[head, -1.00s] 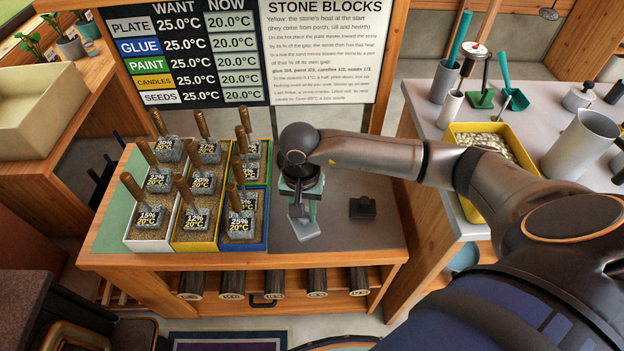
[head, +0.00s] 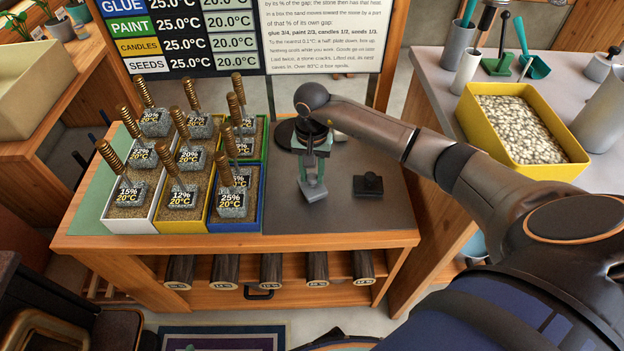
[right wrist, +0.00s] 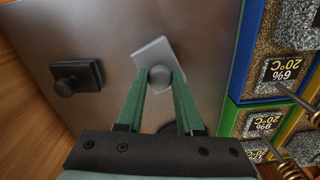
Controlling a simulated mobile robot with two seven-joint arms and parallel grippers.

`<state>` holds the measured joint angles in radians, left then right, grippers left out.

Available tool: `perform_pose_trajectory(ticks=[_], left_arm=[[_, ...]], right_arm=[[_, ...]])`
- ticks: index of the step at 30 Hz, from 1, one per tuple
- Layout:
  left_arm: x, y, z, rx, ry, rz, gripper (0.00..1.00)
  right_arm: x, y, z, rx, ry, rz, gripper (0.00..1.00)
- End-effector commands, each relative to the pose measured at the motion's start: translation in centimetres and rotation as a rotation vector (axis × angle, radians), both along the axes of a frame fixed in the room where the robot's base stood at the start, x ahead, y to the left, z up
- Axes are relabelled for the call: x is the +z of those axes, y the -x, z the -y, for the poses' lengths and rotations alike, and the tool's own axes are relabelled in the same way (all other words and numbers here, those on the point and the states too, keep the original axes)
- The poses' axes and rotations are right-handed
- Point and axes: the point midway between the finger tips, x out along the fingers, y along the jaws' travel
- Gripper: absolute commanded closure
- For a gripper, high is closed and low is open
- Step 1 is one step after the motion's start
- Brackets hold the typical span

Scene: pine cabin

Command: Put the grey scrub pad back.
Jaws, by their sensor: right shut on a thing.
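A light grey angular pad with a round knob, taken as the grey scrub pad, shows in the head view (head: 314,191) over the dark grey worktop (head: 345,215). My right gripper (head: 313,172) points down and is shut on its knob. In the right wrist view the green fingers (right wrist: 160,80) hold the knob from both sides, and the light grey pad (right wrist: 152,52) sticks out beyond them. I cannot tell whether the pad touches the worktop. A darker pad with a knob (head: 368,185) lies to its right, apart from it. My left gripper is not in view.
White, yellow, blue and green sand boxes (head: 238,222) with handled stone blocks stand left of the gripper. A black round plate (head: 284,136) is behind it. A side table at right holds a yellow tray of pebbles (head: 490,145). The worktop's front right is clear.

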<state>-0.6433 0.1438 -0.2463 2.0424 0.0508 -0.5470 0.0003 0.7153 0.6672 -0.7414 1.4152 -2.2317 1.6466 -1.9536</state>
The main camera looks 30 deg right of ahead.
Motion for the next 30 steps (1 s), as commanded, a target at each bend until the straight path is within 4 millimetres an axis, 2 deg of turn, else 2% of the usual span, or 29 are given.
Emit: perform_pose_trajectory(ticks=[1, 9, 14, 15, 22, 30], left_arm=[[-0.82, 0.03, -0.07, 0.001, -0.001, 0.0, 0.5], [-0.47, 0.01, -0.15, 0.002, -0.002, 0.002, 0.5], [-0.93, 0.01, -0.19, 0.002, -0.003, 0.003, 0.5], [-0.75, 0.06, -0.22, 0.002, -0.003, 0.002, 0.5], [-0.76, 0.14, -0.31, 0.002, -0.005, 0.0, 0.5], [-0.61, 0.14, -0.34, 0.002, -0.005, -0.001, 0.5]], right_arm=[[-1.21, 0.03, -0.05, -0.001, -0.002, -0.001, 1.0], [-1.1, -0.03, 0.02, 0.0, 0.001, 0.002, 1.0], [-1.65, -0.03, 0.04, 0.0, 0.001, 0.002, 1.0], [-1.46, -0.01, 0.03, 0.0, 0.0, 0.001, 0.6], [-1.46, -0.01, 0.01, 0.0, 0.0, 0.001, 0.34], [-1.32, -0.01, -0.01, 0.0, 0.0, 0.001, 0.34]])
